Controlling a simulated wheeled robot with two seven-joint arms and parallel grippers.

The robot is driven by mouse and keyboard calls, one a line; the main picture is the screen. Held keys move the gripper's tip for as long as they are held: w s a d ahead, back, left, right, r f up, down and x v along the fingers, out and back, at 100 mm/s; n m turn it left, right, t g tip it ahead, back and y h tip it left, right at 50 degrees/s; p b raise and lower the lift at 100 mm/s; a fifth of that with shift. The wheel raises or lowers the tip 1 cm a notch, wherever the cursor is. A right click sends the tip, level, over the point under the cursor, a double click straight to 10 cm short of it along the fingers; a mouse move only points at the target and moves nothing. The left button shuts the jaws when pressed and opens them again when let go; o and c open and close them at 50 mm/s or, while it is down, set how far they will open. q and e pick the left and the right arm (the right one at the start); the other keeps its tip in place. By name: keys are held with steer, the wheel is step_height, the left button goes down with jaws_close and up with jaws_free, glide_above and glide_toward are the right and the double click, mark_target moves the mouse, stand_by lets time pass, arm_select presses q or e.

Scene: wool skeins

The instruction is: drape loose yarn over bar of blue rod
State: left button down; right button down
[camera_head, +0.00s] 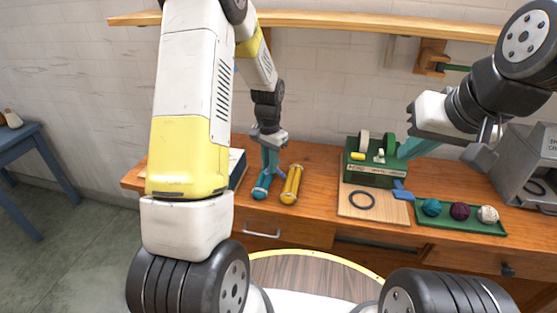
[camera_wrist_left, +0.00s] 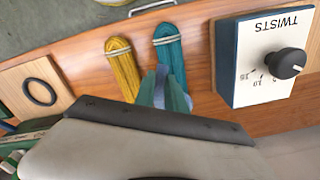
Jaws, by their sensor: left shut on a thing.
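A teal skein (camera_head: 261,188) lies on the wooden bench, tied with a pale band near its front end. It also shows in the left wrist view (camera_wrist_left: 172,48). My left gripper (camera_head: 270,165) points down and is shut on the far end of this skein; its fingers (camera_wrist_left: 163,92) partly hide that end. A yellow skein (camera_head: 291,186) lies just to the right, apart from the gripper. My right gripper (camera_head: 404,152) hangs over the right part of the bench; its tips are partly hidden, so its opening is unclear. I cannot make out a blue rod.
A green box (camera_head: 372,173) stands on a wooden board with a black ring (camera_head: 362,200). A green tray (camera_head: 470,230) holds three yarn balls. A TWISTS dial box (camera_wrist_left: 263,58) stands beside the teal skein. A wall bracket (camera_head: 430,58) carries a green rod (camera_head: 457,68).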

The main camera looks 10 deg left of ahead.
arm_select(q)
step_height(320, 180, up, 8)
steer(key=shift+r, duration=0.15)
stand_by(0.3)
step_height(320, 180, up, 14)
steer(key=w, duration=0.2)
steer(key=shift+w+d+f, duration=0.15)
steer(key=shift+w+f, duration=0.1)
steer(key=shift+w, duration=0.05)
stand_by(0.3)
